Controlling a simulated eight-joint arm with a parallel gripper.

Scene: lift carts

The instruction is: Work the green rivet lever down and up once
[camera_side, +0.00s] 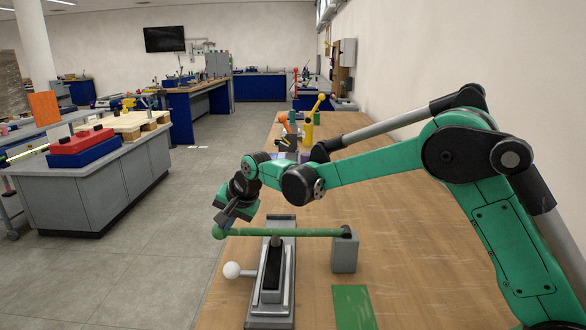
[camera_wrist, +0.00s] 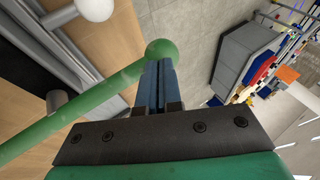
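The green rivet lever (camera_side: 290,233) lies about level across a grey fixture (camera_side: 270,310), from its grey pivot block (camera_side: 345,256) to a green ball end on the left. In the wrist view the lever (camera_wrist: 70,108) runs from lower left to the ball end (camera_wrist: 162,48), just beyond my fingertips. My gripper (camera_side: 226,216) is tilted down right over the ball end. Its two blue fingers (camera_wrist: 161,68) are together with only a thin line between them, and nothing shows gripped. Whether the fingertips touch the ball I cannot tell.
A white ball knob (camera_side: 232,270) sticks out left of the fixture, below the lever; it also shows in the wrist view (camera_wrist: 95,8). A green plate (camera_side: 353,307) lies on the wooden bench (camera_side: 420,290). Small coloured items, including a yellow one (camera_side: 307,130), stand farther back.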

